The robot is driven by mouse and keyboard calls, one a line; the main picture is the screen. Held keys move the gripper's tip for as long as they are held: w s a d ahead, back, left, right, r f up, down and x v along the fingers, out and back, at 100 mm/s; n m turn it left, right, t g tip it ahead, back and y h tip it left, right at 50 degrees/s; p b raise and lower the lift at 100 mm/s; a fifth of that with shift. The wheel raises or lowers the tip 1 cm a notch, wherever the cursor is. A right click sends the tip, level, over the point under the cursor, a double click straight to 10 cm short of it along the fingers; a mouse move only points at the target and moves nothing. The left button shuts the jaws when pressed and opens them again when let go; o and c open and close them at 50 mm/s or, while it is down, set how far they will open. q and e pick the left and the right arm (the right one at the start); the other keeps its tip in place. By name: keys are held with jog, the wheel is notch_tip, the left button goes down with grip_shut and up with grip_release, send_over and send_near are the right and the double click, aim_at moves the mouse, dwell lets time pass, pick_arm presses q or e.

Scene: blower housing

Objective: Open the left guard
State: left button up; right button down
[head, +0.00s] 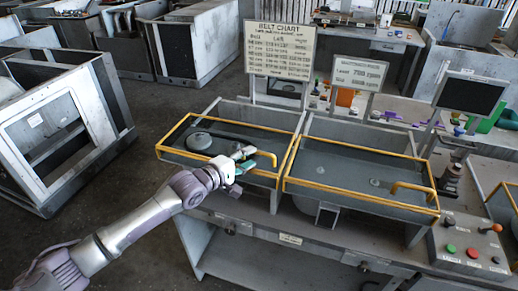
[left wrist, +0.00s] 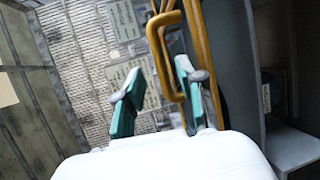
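The left guard (head: 170,153) is a yellow-edged frame over the left bay of the bench, lying flat and closed over dark pulleys. Its yellow handle (head: 265,158) is a bent bar at the front right corner. My left gripper (head: 243,160) is beside this handle, on its left in the head view. In the left wrist view its two teal fingers (left wrist: 158,92) are spread apart with nothing held. The handle (left wrist: 154,48) shows there beyond the fingertips, nearer the right finger; whether they touch is unclear. My right gripper is not in view.
A similar yellow-edged right guard (head: 335,190) with its own handle lies beside the left one. A belt chart sign (head: 280,50) stands behind the left bay. A control panel (head: 470,250) with green and red buttons is at the lower right.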

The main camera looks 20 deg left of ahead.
aim_at(258, 153)
pick_arm(q)
jog(key=shift+p+x, duration=0.35)
jog(key=shift+x, duration=2.25)
jog(key=shift+a, duration=0.1)
grip_shut()
